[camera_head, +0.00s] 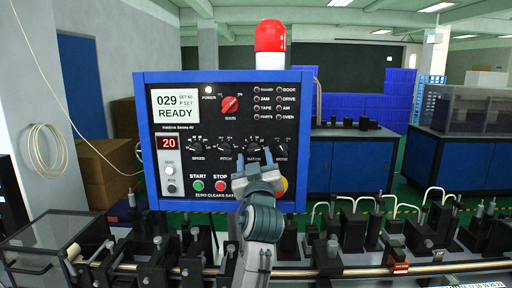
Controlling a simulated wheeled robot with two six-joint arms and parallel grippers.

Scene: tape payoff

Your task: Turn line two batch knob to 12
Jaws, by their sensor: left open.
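A blue-framed black control panel (222,140) stands upright in front of me. The batch knob (254,150) is a small dark knob in its knob row, between the pitch knob (225,149) and the mode knob (282,149). Its pointer setting is too small to read. My left gripper (255,174) is open and empty, just below the batch knob in the picture, with its fingers toward the panel. It covers part of the panel's lower right. I cannot tell whether it touches anything. My right gripper is not in view.
The white screen (175,106) reads 029 and READY; a red display (169,143) reads 20. A red main switch (230,104), green start button (198,185), red stop button (221,186) and partly hidden yellow-rimmed button sit nearby. Machine fittings (352,222) line the front.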

